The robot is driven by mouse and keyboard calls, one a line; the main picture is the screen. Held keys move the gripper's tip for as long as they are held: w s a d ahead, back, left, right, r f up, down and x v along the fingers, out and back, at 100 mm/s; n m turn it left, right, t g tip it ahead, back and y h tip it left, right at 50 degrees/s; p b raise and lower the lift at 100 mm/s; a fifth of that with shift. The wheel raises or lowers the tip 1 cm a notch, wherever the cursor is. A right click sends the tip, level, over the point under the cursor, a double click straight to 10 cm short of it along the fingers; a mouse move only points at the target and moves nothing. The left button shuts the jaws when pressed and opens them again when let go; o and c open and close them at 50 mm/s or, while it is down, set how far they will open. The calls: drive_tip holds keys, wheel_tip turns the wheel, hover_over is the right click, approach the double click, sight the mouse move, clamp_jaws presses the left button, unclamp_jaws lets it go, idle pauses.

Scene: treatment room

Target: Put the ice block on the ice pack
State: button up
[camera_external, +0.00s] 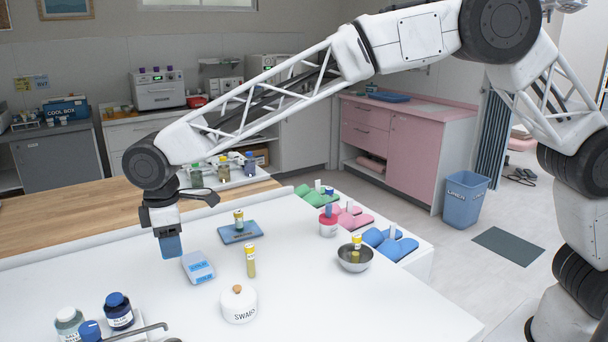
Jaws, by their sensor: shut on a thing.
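My gripper (167,234) points down over the left part of the white table and is shut on a blue block (171,246), which appears to be the ice block. The block looks held above the table, left of a pale blue and white slab (198,267) with blue labels. A flat dark blue pad (240,233) with dark lettering lies further right and looks like the ice pack, though the lettering is too small to read. A yellow-capped vial (239,219) stands on the pad.
Another yellow-capped vial (251,261) and a white swabs jar (239,304) stand in front of the pad. Bottles (119,311) and a metal rail (140,331) are front left.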

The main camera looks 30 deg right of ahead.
drive_tip(key=n, duration=0.1)
hover_over(196, 262)
wheel_tip(196, 262, down, 5)
drive_tip(key=shift+s+r, duration=0.1)
drive_tip(key=shift+r, duration=0.1)
drive_tip(key=shift+f, duration=3.15)
drive_tip(key=shift+f, duration=1.85)
drive_tip(key=shift+f, duration=0.2)
drive_tip(key=o, duration=0.9)
drive_tip(key=shift+o, duration=0.2)
